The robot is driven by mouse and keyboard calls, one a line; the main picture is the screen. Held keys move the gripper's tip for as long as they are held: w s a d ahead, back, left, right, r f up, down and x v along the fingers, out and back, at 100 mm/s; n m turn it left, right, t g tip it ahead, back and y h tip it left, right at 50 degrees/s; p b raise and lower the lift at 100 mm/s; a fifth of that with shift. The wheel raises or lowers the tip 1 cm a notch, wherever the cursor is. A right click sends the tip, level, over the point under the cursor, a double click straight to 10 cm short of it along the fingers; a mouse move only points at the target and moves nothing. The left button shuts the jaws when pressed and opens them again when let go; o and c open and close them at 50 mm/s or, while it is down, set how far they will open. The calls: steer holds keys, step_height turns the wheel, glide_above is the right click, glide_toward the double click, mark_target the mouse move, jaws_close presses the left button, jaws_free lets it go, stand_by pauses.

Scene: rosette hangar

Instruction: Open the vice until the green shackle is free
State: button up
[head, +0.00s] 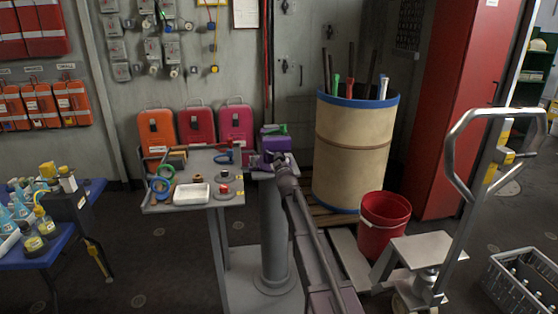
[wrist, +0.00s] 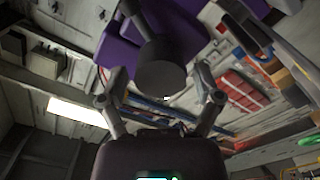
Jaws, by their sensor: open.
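The purple vice (head: 274,144) stands on a grey pedestal at the right end of the small workbench. The green shackle (head: 274,129) shows at the top of the vice, at its jaws. How firmly it is held is too small to tell. My gripper (head: 283,162) is at the near side of the vice. In the wrist view the purple vice (wrist: 108,42) fills the upper part. A dark round bar end (wrist: 162,72) comes from it towards me. My gripper (wrist: 159,80) is open, with one finger on each side of this bar end; contact cannot be told.
The grey workbench (head: 176,206) holds a white tray (head: 191,194), rings and small tools. A large tan drum (head: 352,150) with rods and a red bucket (head: 383,221) stand to the right. A blue table (head: 60,245) with bottles is at left.

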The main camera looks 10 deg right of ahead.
steer(key=s, duration=0.6)
steer(key=shift+s, duration=0.15)
stand_by(0.3)
steer(key=s+d+f+m+g+h, duration=0.1)
steer(key=s+f+m+g, duration=0.2)
steer(key=s+f+g, duration=0.5)
steer(key=s+d+f+m+g, duration=0.15)
steer(key=s+f, duration=0.45)
steer(key=s, duration=0.6)
steer(key=s+a+f+m+g, duration=0.1)
steer(key=s+f+g, duration=0.15)
steer(key=s, duration=0.45)
steer(key=s+a+f+m+g+y, duration=0.1)
steer(key=s+g, duration=0.2)
steer(key=s, duration=0.5)
steer(key=s+a+f+m+g, duration=0.1)
steer(key=s+g, duration=0.2)
steer(key=s, duration=0.4)
step_height(320, 180, up, 17)
steer(key=p, duration=1.7)
steer(key=shift+w+d+r+p, duration=0.2)
steer(key=shift+w+p, duration=0.1)
